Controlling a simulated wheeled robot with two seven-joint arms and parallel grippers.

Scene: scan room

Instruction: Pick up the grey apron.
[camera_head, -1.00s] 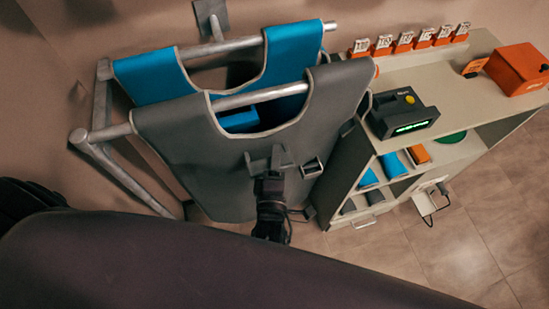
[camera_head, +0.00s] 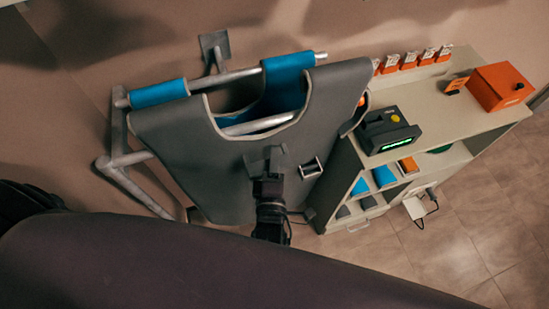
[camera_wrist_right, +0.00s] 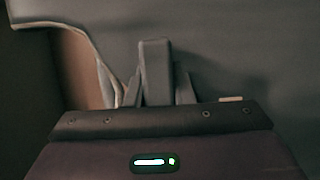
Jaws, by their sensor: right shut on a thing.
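The grey apron (camera_head: 180,160) hangs upright in front of the wall rack (camera_head: 125,160) in the head view. Its shoulders stand above the front rail, which passes behind it and shows through the neck opening. My right gripper (camera_head: 265,160) is shut on the apron's front, below the neck opening. In the right wrist view the apron (camera_wrist_right: 245,50) fills most of the picture behind my right gripper (camera_wrist_right: 155,75); the gripped fold is mostly hidden. A blue apron (camera_head: 290,80) hangs on the rear rail, partly covered by the grey one. My left gripper is not in view.
A shelf cabinet (camera_head: 440,105) stands close to the right of the apron. It bears a dark device with a green display (camera_head: 388,132), an orange box (camera_head: 500,87) and several numbered tags. Open tiled floor (camera_head: 470,220) lies to the lower right.

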